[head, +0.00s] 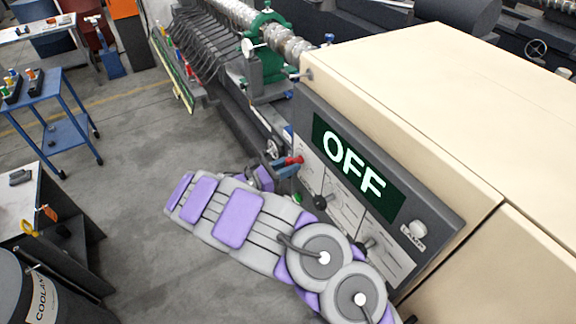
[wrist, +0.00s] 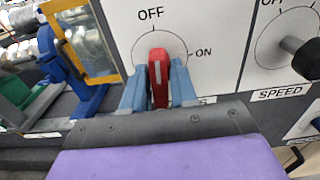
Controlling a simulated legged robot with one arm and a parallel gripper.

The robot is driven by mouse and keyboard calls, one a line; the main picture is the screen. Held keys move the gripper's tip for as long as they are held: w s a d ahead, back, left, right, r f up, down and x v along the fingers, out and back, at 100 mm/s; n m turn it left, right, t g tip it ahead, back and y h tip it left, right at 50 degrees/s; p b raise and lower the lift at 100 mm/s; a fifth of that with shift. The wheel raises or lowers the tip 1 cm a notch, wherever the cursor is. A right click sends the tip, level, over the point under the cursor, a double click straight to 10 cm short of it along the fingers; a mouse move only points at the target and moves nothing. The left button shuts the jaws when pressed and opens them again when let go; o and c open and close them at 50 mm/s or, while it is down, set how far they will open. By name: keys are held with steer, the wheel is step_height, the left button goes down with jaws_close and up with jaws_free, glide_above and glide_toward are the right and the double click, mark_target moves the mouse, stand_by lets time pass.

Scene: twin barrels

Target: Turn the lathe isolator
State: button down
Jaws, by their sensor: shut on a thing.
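The lathe isolator is a red handle (wrist: 158,68) on a round white dial with OFF marked at the top and ON at the right. The handle stands about upright, toward the OFF mark. My gripper (wrist: 158,90) is shut on it, with one blue-grey finger on each side. In the head view the red handle (head: 294,160) shows at the left end of the control panel, with my gripper (head: 284,170) on it. The display (head: 354,166) above the panel reads OFF.
A black SPEED knob (wrist: 304,57) sits right of the isolator. A pale lamp (head: 417,229) is at the panel's right end. A blue trolley (head: 52,120) and a workbench (head: 30,200) stand at the left. Grey floor between them and the lathe is clear.

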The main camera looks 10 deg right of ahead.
steer(key=shift+w+a+r, duration=0.1)
steer(key=shift+r, duration=0.1)
steer(key=c, duration=1.1)
jaws_free()
steer(key=shift+f, duration=0.1)
steer(key=shift+a, duration=0.1)
steer(key=b+v, duration=0.2)
steer(key=v, duration=1.5)
steer(key=shift+a, duration=0.25)
